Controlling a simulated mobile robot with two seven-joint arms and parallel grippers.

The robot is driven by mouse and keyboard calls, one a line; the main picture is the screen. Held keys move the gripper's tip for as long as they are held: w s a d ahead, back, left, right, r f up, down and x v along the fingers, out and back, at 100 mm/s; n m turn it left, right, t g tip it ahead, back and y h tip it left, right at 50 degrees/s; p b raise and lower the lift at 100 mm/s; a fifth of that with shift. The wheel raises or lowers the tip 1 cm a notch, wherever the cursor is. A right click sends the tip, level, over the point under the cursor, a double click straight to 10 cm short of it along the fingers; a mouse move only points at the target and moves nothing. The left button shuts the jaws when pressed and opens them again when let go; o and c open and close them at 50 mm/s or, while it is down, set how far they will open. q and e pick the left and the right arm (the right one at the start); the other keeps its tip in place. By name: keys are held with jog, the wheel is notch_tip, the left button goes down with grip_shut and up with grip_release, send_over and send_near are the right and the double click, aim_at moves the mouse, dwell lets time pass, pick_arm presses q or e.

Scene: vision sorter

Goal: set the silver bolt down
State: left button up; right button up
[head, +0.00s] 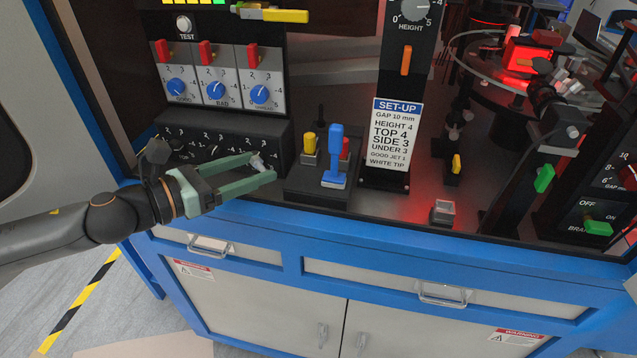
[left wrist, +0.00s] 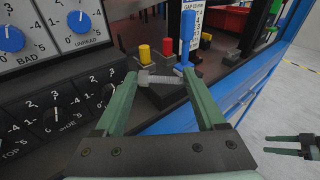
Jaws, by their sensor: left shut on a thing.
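My left gripper (head: 262,167) is shut on the silver bolt (head: 258,162), in front of the lower dial panel in the head view. In the left wrist view the bolt (left wrist: 160,79) lies across between the two green fingertips. It is held in the air, and the black block with the yellow and red pegs shows behind it. My right gripper (left wrist: 270,145) shows small at the right edge of the left wrist view. Its two green fingers are apart with nothing seen between them. I do not make it out in the head view.
The black block (head: 305,187) carries a blue lever (head: 335,160) and yellow and red pegs. Dial panels (head: 215,90) stand behind the gripper. A set-up sign (head: 396,135) stands right of the lever. A small clear-topped box (head: 442,211) sits on the dark deck near the blue edge.

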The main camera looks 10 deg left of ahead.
pick_arm(q)
jog(key=shift+w+a+r+g+h, duration=0.1)
jog(key=shift+a+r+g+h, duration=0.15)
jog(key=shift+r+g+h, duration=0.1)
jog(key=shift+a+r+m+g+h+b, duration=0.25)
jog(key=shift+a+r+m+b, duration=0.1)
jog(key=shift+m, duration=0.25)
jog(key=s+a+r+m+g+h+b, duration=0.2)
jog(key=a+r+g+h, duration=0.1)
jog(key=a+r, duration=0.25)
jog(key=p+x, duration=0.1)
jog(key=x, duration=0.2)
jog(key=p+x, duration=0.2)
jog(key=f+p+x, duration=0.1)
jog(key=x, duration=0.2)
jog(key=shift+w+f+p, duration=0.15)
jog(key=shift+w+p, duration=0.2)
send_over(290, 181)
notch_tip(290, 181, down, 7)
jog(key=shift+s+a+r+p, duration=0.1)
jog(key=shift+s+r+p, duration=0.05)
jog(key=shift+p, duration=0.2)
notch_tip(290, 181, down, 4)
jog(key=shift+r, duration=0.25)
